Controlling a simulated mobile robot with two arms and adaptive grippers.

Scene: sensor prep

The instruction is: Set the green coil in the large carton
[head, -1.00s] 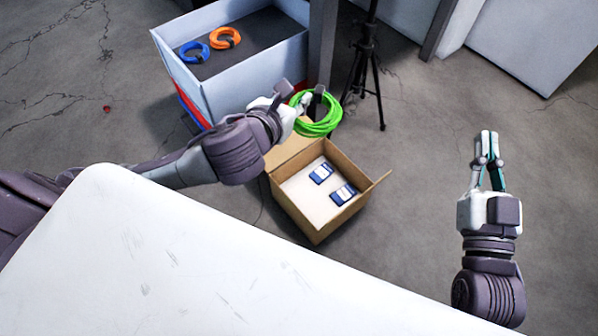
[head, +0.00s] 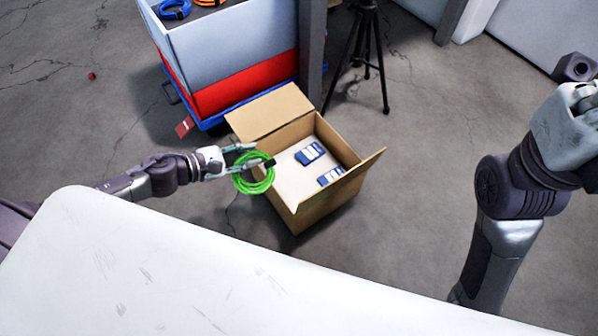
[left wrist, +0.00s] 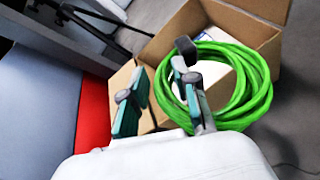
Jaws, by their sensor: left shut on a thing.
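The green coil (head: 240,184) hangs from my left gripper (head: 250,157), which is shut on it, beside the left side of the open brown carton (head: 325,208). In the left wrist view the green coil (left wrist: 250,95) lies across the view at the fingers of my left gripper (left wrist: 160,95), with the carton (left wrist: 268,38) behind it. The carton stands on the floor with flaps spread and a pale inside. My right gripper (head: 568,125) is at the upper right edge; its fingers cannot be made out.
A grey-blue bin (head: 230,60) with blue and orange coils stands behind on a red-and-blue base (head: 245,85). A tripod (head: 368,60) and a post (head: 311,50) are behind. A white surface (head: 150,270) fills the lower left.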

